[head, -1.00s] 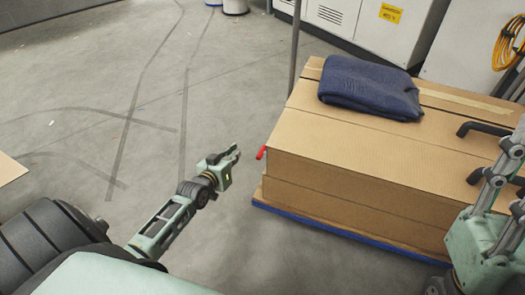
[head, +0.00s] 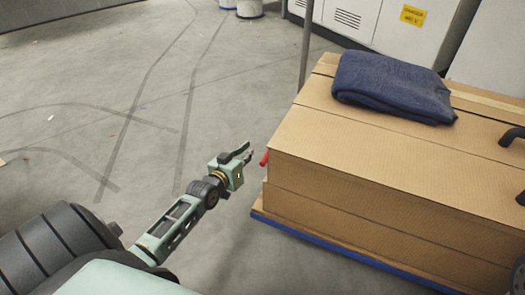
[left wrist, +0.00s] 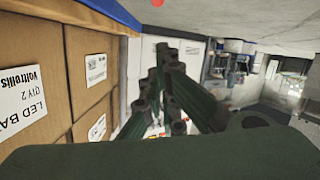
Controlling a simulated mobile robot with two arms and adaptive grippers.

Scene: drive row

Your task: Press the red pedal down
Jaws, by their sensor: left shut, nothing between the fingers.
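The red pedal (head: 265,158) shows as a small red piece at the left end of the cardboard boxes, above the blue base edge; the rest of it is hidden. My left gripper (head: 250,151) is shut and empty, just left of the red piece in the head view, with a small gap in the picture. In the left wrist view its dark green linkages fill the middle, and a red spot (left wrist: 157,2) shows at the top edge. The black fingers of my right gripper (head: 517,166) show apart at the right edge, over the boxes.
Large cardboard boxes (head: 365,165) stand on a blue base (head: 335,250), with a folded blue cloth (head: 392,88) on top. A grey post (head: 305,45) rises behind their left end. White cabinets (head: 350,20) stand at the back.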

